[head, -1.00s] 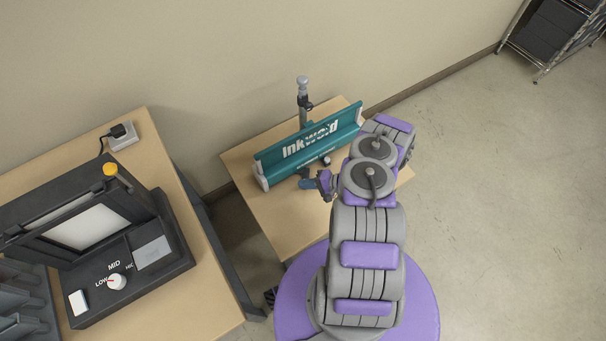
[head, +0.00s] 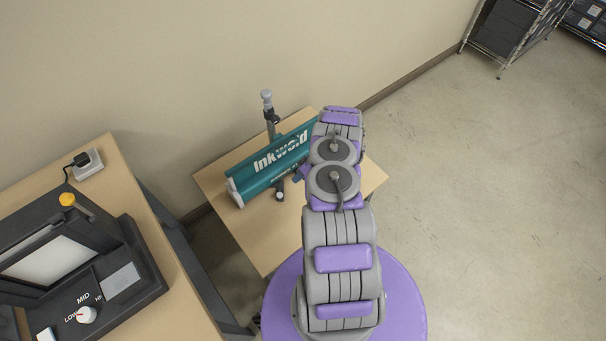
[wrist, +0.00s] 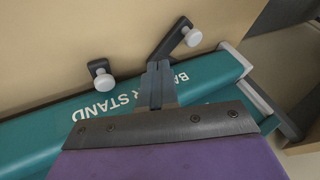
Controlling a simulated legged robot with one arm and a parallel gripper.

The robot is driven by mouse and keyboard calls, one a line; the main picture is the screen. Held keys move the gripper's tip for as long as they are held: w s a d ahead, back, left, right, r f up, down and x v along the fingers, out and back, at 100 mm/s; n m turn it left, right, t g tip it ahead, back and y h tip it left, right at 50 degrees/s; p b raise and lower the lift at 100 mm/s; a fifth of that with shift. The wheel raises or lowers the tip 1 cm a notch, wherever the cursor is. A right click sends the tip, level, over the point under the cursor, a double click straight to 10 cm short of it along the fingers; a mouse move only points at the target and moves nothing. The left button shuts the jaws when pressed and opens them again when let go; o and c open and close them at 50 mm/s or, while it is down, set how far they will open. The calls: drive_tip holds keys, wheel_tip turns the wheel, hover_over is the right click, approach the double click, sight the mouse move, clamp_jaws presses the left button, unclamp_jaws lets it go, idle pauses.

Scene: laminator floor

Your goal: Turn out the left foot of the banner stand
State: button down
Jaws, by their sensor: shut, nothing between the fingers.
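The teal banner stand (head: 272,162) lies on a small wooden table against the wall. Its left foot (head: 280,190) sticks out from the front edge toward me. In the wrist view the left foot (wrist: 172,38) is a dark bar with a white knob, slanting away from the stand's edge. The right foot (wrist: 99,69) also shows there, short and dark with a white knob. My gripper (wrist: 158,66) is shut and empty, over the lettered edge, its tips in front of the left foot's inner end. Contact cannot be told. In the head view my arm mostly hides the gripper.
The small table (head: 262,240) has bare room in front of the stand. A grey-topped post (head: 268,105) stands behind it. To the left, another table (head: 185,290) holds a black laminator (head: 130,255). A wire shelf (head: 500,45) is far right, with open floor before it.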

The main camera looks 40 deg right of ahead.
drive_tip(key=b+x, duration=0.1)
drive_tip(key=x, duration=0.2)
drive_tip(key=shift+w+a+f, duration=0.1)
drive_tip(key=shift+a+f, duration=0.15)
drive_tip(key=shift+a, duration=0.1)
drive_tip(key=shift+a+f+b, duration=0.2)
drive_tip(key=shift+a+b, duration=0.3)
drive_tip(key=shift+a, duration=1.1)
drive_tip(key=shift+s+a+r+p, duration=0.1)
drive_tip(key=shift+s+a+p, duration=0.1)
drive_tip(key=shift+p, duration=0.15)
